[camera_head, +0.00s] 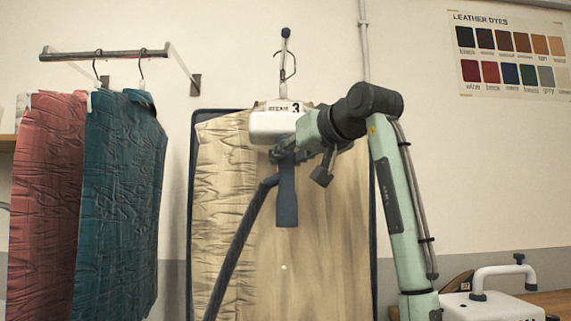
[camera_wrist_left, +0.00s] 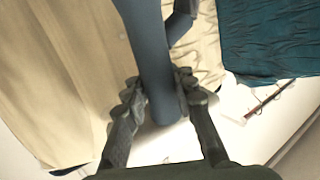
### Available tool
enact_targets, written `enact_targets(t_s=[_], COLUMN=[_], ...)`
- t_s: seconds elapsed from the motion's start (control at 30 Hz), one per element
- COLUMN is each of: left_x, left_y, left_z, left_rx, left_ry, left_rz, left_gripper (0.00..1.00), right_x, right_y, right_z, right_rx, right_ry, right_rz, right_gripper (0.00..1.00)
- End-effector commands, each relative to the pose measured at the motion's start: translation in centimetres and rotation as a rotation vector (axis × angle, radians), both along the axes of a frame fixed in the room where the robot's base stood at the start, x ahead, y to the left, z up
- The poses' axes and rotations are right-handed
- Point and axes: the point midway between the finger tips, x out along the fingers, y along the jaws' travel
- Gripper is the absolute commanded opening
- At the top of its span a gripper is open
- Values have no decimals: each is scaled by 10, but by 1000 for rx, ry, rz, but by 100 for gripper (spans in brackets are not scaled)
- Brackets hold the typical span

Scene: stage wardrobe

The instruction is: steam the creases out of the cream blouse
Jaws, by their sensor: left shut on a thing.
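The cream blouse (camera_head: 335,240) hangs flat in front of a dark-edged board (camera_head: 190,210), below a wall hook. Its left part is wrinkled in many creases; the middle and right look mostly smooth. A white steamer head (camera_head: 275,124) with a blue-grey handle (camera_head: 287,200) is at the blouse's top; I cannot tell whether it touches the cloth. My left gripper (camera_head: 287,156) is shut on the handle, and the wrist view shows both fingers around the handle (camera_wrist_left: 152,60). The arm covers the blouse's upper right. My right gripper is not in view.
A creased teal garment (camera_head: 122,200) and a red one (camera_head: 45,190) hang from a rail (camera_head: 105,55) at left. The dark steamer hose (camera_head: 240,240) runs down across the blouse. A white appliance (camera_head: 490,305) with a handle stands at lower right.

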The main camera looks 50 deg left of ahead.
Motion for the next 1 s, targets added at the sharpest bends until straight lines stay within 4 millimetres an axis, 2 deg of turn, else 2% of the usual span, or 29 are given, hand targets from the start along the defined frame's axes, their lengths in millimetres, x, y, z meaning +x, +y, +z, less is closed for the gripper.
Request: enact_targets(t_s=[0.6, 1.0], left_x=[0, 0], left_y=[0, 0], left_z=[35, 40], left_rx=[3, 3], left_ry=[-2, -1], left_rz=[1, 0], left_gripper=[0, 0], right_x=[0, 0], right_y=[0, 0], right_z=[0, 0], right_rx=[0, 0], right_ry=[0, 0], right_rz=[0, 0], right_gripper=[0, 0])
